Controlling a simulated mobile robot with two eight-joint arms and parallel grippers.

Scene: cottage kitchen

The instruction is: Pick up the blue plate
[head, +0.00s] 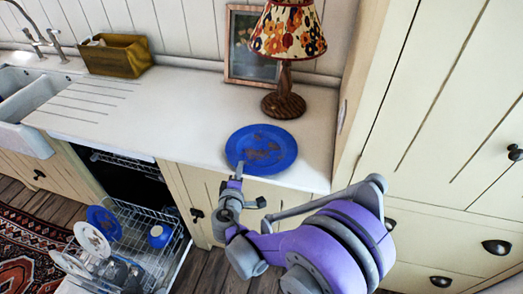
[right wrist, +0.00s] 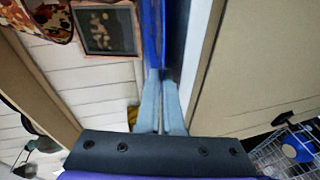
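The blue plate (head: 261,149), with brown food stains, lies on the white countertop at its front edge. My right gripper (head: 239,171) is at the plate's near left rim, coming from in front of the counter. In the right wrist view the plate (right wrist: 153,35) shows nearly edge-on. The two pale fingers (right wrist: 161,80) are close together with the plate's rim between their tips, one finger on each side. The exact contact is small and hard to see. My left gripper is in neither view.
A floral lamp (head: 285,60) and picture frame (head: 252,48) stand behind the plate. A tall cupboard (head: 440,110) closes off the right. An open dishwasher rack (head: 150,262) holds dishes, including another blue plate (head: 104,222). The counter (head: 180,115) left of the plate is clear.

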